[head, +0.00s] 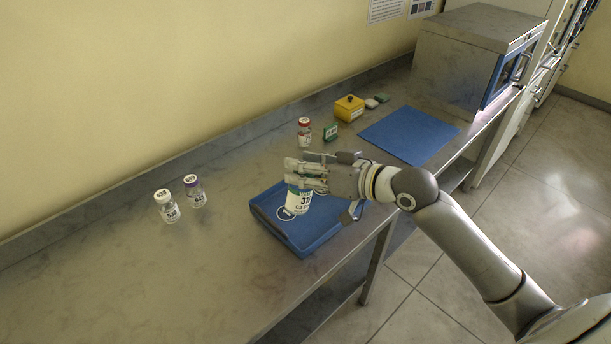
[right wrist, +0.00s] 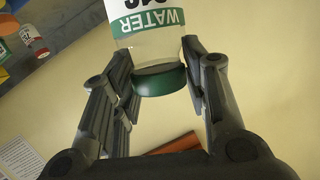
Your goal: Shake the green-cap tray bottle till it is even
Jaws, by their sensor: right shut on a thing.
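The green-cap bottle (head: 298,198) is in my right gripper (head: 305,173), over the blue tray (head: 322,235) in the head view. Its label shows digits, and in the right wrist view the green label on the bottle (right wrist: 150,25) reads WATER. The green cap (right wrist: 160,80) sits between the two fingers of the right gripper (right wrist: 158,85) there. The gripper is shut on the bottle. I cannot tell whether the bottle touches the tray, and the fingers hide its upper part in the head view. My left gripper is out of view.
A red-capped bottle (head: 304,132), green box (head: 330,132) and yellow box (head: 349,108) stand behind. A blue mat (head: 410,135) lies before the incubator (head: 472,58). The front left bench is clear.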

